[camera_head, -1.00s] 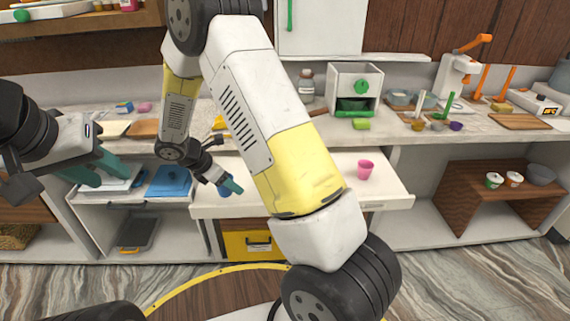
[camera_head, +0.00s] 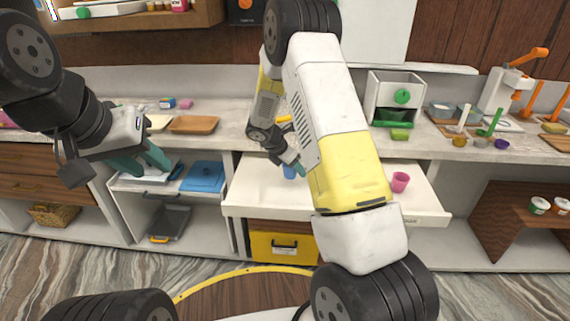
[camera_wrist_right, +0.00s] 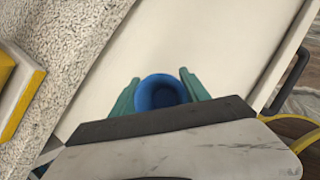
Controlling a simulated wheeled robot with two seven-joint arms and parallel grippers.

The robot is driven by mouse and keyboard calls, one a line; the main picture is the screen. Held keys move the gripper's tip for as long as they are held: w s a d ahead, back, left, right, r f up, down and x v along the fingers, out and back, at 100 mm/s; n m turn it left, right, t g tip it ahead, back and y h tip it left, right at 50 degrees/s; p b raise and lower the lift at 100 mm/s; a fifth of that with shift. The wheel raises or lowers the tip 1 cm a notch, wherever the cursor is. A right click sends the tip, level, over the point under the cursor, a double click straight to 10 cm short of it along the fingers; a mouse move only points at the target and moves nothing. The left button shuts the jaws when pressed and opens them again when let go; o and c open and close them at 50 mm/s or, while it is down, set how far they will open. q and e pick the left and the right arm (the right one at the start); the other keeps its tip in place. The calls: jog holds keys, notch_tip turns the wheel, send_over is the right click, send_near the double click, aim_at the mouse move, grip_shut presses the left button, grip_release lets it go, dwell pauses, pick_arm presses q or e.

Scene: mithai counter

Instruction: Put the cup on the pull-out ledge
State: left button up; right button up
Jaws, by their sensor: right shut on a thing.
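The blue cup (camera_head: 290,172) is held in my right gripper (camera_head: 298,168) over the left part of the white pull-out ledge (camera_head: 250,199). In the right wrist view the blue cup (camera_wrist_right: 162,92) sits between the two teal fingers, with the pale ledge surface (camera_wrist_right: 185,45) behind it. I cannot tell whether its base touches the ledge. A pink cup (camera_head: 400,182) stands upright on the right part of the ledge. My left gripper (camera_head: 146,164) is open and empty in front of the shelf at left. My right arm hides the middle of the ledge.
Blue folders (camera_head: 203,177) lie on the left shelf. The ledge is clear around the pink cup.

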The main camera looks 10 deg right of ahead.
aim_at(294, 175)
jog(key=shift+d+f, duration=0.1)
jog(key=shift+f, duration=1.7)
jog(key=o, duration=1.3)
jog(key=shift+f, duration=0.1)
jog(key=shift+o, duration=0.2)
jog(key=v, duration=1.2)
jog(key=s+d+r+m+y, duration=0.3)
jog(key=s+r+m, duration=0.7)
jog(key=s+r, duration=0.3)
jog(key=s+a+r+m+t+y, duration=0.1)
jog(key=s+r+m+y, duration=0.1)
jog(key=s+r+m, duration=0.3)
jog(key=s+a+r+m+t+y, duration=0.1)
jog(key=s+r+m+t+y, duration=0.1)
jog(key=s+m, duration=0.6)
jog(key=shift+s+a+r+y, duration=0.3)
jog(key=shift+s+r+y, duration=0.2)
jog(key=shift+s+r, duration=1.15)
